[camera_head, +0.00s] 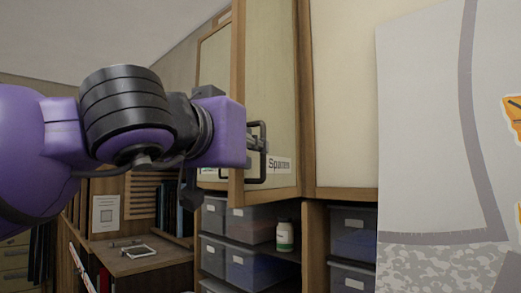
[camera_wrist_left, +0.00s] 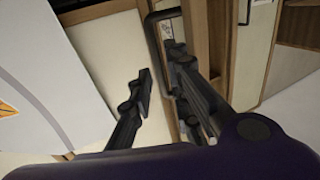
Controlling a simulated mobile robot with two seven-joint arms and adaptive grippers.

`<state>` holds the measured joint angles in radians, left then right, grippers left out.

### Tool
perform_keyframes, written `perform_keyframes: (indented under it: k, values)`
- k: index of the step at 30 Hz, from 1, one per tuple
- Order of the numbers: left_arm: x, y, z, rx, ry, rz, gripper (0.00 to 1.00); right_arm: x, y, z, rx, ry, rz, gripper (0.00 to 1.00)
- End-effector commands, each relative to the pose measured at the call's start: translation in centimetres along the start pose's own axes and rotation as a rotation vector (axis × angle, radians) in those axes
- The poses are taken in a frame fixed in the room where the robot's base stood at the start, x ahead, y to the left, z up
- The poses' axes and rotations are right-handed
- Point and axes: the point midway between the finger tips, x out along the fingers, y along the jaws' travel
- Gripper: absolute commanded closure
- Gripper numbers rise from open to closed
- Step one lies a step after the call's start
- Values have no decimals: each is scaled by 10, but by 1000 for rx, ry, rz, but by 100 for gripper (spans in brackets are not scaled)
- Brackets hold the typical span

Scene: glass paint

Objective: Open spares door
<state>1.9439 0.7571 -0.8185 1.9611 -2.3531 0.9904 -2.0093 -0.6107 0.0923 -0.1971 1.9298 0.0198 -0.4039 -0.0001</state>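The spares door (camera_head: 272,80) is a beige panel in a wooden frame, with a "Spares" label (camera_head: 279,165) at its lower part. It stands ajar, its left edge swung out from the cabinet. A dark loop handle (camera_head: 264,150) sits near that edge. My left gripper (camera_head: 254,143) is at the handle in the head view, partly hidden by its own purple wrist. In the left wrist view, my left gripper (camera_wrist_left: 160,75) has its fingers spread apart, and the handle (camera_wrist_left: 152,35) reaches into the gap, close to the right-hand finger. My right gripper is not in view.
Below the door, shelves hold several grey bins (camera_head: 249,222) and a white bottle (camera_head: 285,236). A neighbouring cabinet panel (camera_head: 340,95) is to the right. A large grey-white board (camera_head: 420,120) fills the right side. A wooden desk (camera_head: 135,262) stands at lower left.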

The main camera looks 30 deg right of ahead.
Motion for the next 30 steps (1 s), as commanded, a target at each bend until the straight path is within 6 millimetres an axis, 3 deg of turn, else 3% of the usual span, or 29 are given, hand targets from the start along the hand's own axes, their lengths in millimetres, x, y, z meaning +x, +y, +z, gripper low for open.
perform_keyframes:
  k: [6,12,30]
  values:
    - [-46,-1,0,1,0,0,83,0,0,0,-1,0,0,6]
    - [-69,-1,1,0,-2,0,83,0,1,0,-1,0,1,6]
    - [-73,0,1,-4,-1,1,83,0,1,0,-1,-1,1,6]
